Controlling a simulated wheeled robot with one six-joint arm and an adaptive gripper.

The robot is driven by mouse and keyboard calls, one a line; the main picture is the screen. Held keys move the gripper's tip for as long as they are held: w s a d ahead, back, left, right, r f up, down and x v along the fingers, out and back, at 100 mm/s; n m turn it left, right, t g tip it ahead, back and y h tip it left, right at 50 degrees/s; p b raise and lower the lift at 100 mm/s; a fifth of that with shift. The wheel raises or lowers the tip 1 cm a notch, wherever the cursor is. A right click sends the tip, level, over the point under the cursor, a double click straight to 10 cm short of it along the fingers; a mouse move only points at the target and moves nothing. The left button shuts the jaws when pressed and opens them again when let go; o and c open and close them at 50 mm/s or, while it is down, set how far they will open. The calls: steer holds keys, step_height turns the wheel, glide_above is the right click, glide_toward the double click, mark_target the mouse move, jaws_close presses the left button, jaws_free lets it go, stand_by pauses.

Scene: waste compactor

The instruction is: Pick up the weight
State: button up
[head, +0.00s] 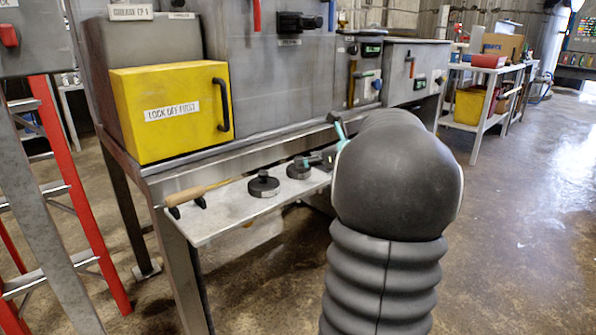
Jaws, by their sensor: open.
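Two dark round weights with knobs on top sit on the pale metal shelf (225,218) under the machine. The nearer weight (263,188) stands alone in the middle of the shelf. The farther weight (298,174) is to its right. My gripper (312,161) shows only in part, small and dark, at the right side of the farther weight. It is open. I cannot tell whether its fingers touch that weight. My own arm hides the shelf's right end and most of the wrist.
A wooden-handled tool (205,190) lies along the shelf's back left. A yellow box marked "LOCK OFF FIRST" (165,130) stands above the shelf. A red ladder (80,190) is at the left. A white rack (485,100) stands behind right. The right floor is clear.

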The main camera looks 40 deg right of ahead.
mark_target(299, 157)
steer(key=shift+d+x, duration=0.15)
steer(key=shift+x, duration=1.15)
steer(key=shift+d+x, duration=0.15)
steer(key=shift+x, duration=1.15)
steer(key=shift+r, duration=0.1)
jaws_close()
